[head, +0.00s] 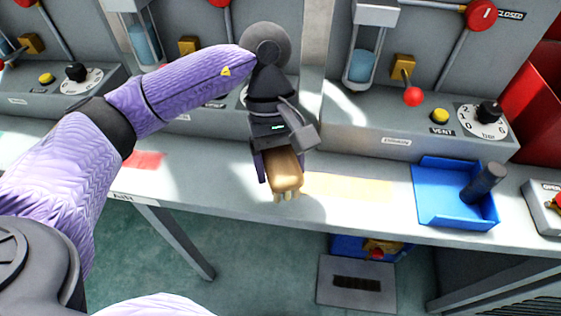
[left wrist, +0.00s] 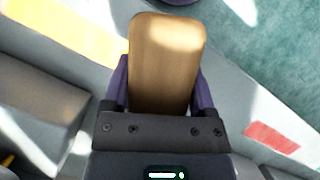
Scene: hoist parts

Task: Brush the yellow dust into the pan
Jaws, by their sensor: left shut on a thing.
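My left gripper (head: 280,180) is shut on a brush (head: 286,170) with a tan wooden block; pale bristles show at its lower end, near the bench's front edge. In the left wrist view the block (left wrist: 166,60) sits between the two purple fingers of the gripper (left wrist: 162,85). A pale yellow patch (head: 350,187) lies on the bench just right of the brush; I cannot tell whether it is dust or a painted strip. It also shows in the left wrist view (left wrist: 70,30). The blue pan (head: 440,208) with a dark upright handle stands farther right. My right gripper is out of view.
A grey console with a red-knobbed lever (head: 412,96), a yellow button (head: 439,117) and a dial (head: 483,119) stands behind the bench (head: 385,222). A red strip (head: 146,160) lies at left. A grey box (head: 545,210) stands at the right end. Green floor lies below.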

